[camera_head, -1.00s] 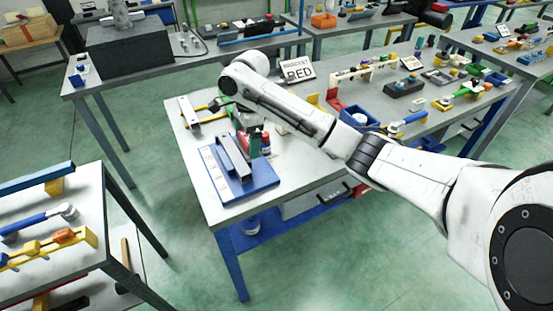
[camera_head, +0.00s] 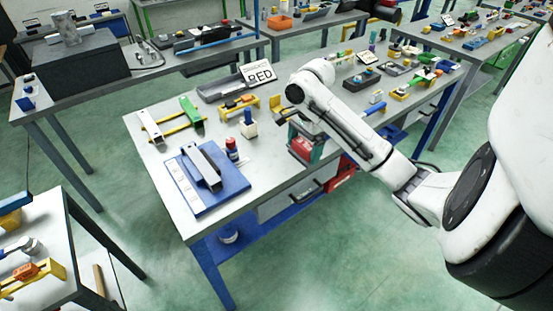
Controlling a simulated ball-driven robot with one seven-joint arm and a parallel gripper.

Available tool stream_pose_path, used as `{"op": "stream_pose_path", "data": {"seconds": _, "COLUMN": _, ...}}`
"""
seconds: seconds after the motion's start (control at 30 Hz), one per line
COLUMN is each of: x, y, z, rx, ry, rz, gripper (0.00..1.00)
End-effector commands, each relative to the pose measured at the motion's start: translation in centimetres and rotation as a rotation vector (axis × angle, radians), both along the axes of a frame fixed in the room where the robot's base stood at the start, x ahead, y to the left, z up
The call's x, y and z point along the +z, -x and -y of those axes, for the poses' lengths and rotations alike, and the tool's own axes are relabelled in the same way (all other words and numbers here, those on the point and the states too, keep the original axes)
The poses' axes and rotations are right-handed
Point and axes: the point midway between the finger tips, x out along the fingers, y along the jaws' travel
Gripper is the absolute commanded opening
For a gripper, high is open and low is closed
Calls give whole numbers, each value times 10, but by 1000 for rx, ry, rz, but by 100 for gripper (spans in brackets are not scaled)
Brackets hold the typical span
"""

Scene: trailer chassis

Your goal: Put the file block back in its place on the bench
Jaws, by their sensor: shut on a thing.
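A blue board (camera_head: 232,184) bearing a grey bar lies at the bench's near left. A red-topped bottle (camera_head: 231,150) stands beside it. Yellow rails with a green part (camera_head: 191,109) lie behind. A sign reading RED (camera_head: 259,74) stands at the back. Bare bench lies right of the board.

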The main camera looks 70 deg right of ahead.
Motion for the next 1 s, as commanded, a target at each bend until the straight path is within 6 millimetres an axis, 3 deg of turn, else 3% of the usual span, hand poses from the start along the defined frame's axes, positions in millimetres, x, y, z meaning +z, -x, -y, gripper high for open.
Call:
{"op": "stream_pose_path", "data": {"seconds": 0.6, "x": -47, "y": -74, "z": 50, "rx": 3, "ry": 0, "rz": -1, "gripper": 58}}
{"op": "stream_pose_path", "data": {"seconds": 1.0, "x": -87, "y": -105, "z": 73, "rx": 1, "ry": -1, "rz": -2, "gripper": 58}}
